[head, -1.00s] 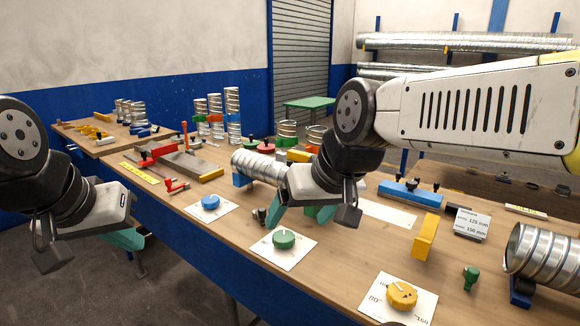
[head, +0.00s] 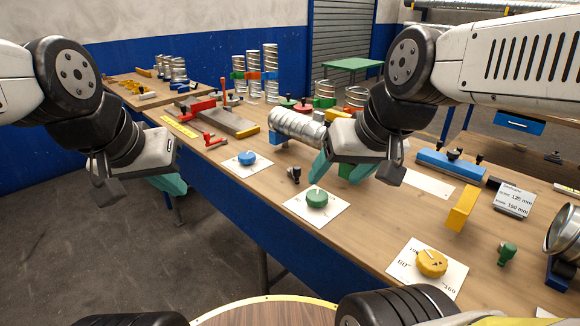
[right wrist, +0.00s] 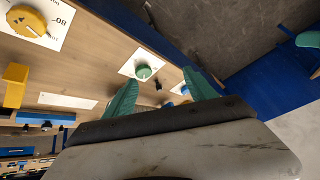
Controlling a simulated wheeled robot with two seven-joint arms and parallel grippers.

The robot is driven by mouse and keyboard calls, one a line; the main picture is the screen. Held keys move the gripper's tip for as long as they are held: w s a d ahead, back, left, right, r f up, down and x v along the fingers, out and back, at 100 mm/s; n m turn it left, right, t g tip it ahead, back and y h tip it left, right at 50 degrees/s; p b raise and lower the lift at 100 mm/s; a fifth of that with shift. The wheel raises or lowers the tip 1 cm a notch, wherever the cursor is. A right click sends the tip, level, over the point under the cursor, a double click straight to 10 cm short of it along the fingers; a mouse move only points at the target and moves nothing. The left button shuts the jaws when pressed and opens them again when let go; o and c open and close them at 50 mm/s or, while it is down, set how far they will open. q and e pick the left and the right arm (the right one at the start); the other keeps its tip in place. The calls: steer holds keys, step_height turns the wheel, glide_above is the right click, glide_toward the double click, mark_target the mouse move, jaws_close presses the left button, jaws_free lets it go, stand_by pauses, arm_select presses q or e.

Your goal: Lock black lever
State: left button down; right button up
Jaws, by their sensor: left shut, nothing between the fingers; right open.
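A small black lever (head: 294,174) stands on the wooden bench between the blue knob and the green knob. It also shows in the right wrist view (right wrist: 158,86), between the two teal fingers but beyond them. My right gripper (head: 338,170) is open and empty, above the bench just right of the lever and apart from it; it also shows in the right wrist view (right wrist: 162,92). My left gripper (head: 170,186) is shut and empty, out over the floor in front of the bench, left of the lever; its fingers are partly hidden behind its housing.
The blue knob (head: 246,158), green knob (head: 317,198) and yellow knob (head: 431,263) sit on white cards along the front edge. A spiral duct (head: 296,127) lies behind the lever. A yellow block (head: 461,207) stands to the right. Floor in front is clear.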

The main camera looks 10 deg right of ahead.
steer(key=shift+w, duration=0.4)
steer(key=c, duration=0.4)
steer(key=shift+g+y, duration=0.4)
steer(key=shift+y, duration=0.1)
steer(key=w, duration=0.6)
steer(key=shift+d+r, duration=0.1)
jaws_close()
steer(key=w+d+f, duration=0.3)
steer(key=w, duration=0.4)
steer(key=w+d+f+y, duration=0.1)
steer(key=w+d+f, duration=0.2)
steer(key=w, duration=0.4)
steer(key=w+d+f+y, duration=0.1)
steer(key=w+d+f, duration=0.2)
steer(key=w+f, duration=0.2)
steer(key=w, duration=0.2)
steer(key=shift+w+d+m, duration=0.35)
steer(key=shift+m, duration=0.05)
steer(key=shift+f, duration=0.1)
